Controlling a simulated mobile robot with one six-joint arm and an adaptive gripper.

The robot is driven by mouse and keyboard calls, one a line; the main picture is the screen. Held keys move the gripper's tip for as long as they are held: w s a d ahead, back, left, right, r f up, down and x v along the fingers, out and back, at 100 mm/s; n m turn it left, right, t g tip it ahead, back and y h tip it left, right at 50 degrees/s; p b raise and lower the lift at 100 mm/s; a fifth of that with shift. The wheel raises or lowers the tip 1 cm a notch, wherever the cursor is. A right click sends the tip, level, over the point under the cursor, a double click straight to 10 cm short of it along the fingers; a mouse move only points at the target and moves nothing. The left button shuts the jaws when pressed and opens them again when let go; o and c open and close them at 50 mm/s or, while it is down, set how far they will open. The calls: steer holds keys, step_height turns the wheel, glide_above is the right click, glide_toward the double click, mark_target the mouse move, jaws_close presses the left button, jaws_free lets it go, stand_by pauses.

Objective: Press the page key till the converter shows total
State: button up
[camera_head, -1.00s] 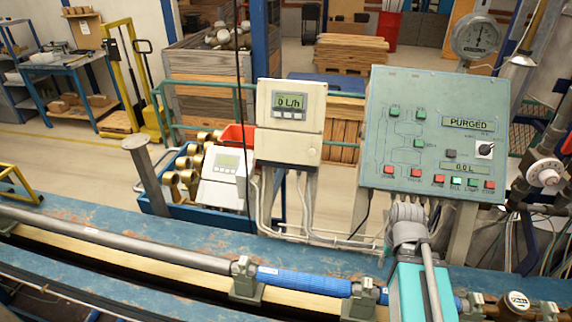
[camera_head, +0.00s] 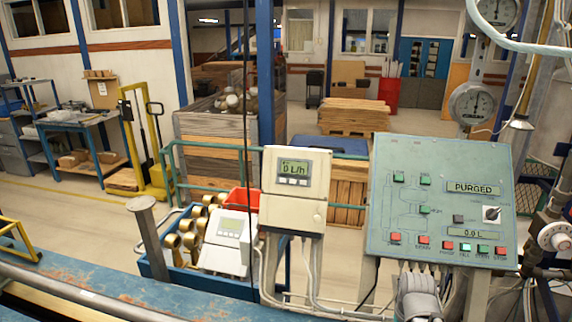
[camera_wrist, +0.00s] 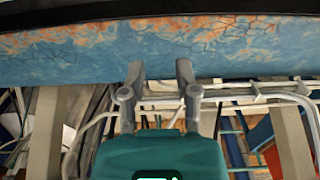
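The converter (camera_head: 295,188) is a white box on a post in the head view, left of the green panel. Its small display (camera_head: 294,169) reads 0 L/h, with a row of small dark keys (camera_head: 292,181) just under it. Which key is the page key is too small to tell. My gripper (camera_wrist: 160,72) shows in the wrist view with its two grey fingers apart and nothing between them. The converter cannot be made out in the wrist view. A grey part of my arm shows at the bottom of the head view, right of and below the converter.
The green control panel (camera_head: 440,205) reads PURGED and 0.0 L, with several coloured buttons and a knob. A second white meter (camera_head: 228,240) lies in a blue crate among brass fittings. A dark cable hangs left of the converter. The blue bench edge (camera_wrist: 230,50) crosses the wrist view.

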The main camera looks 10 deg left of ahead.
steer(key=shift+c, duration=0.3)
jaws_close()
stand_by(0.9)
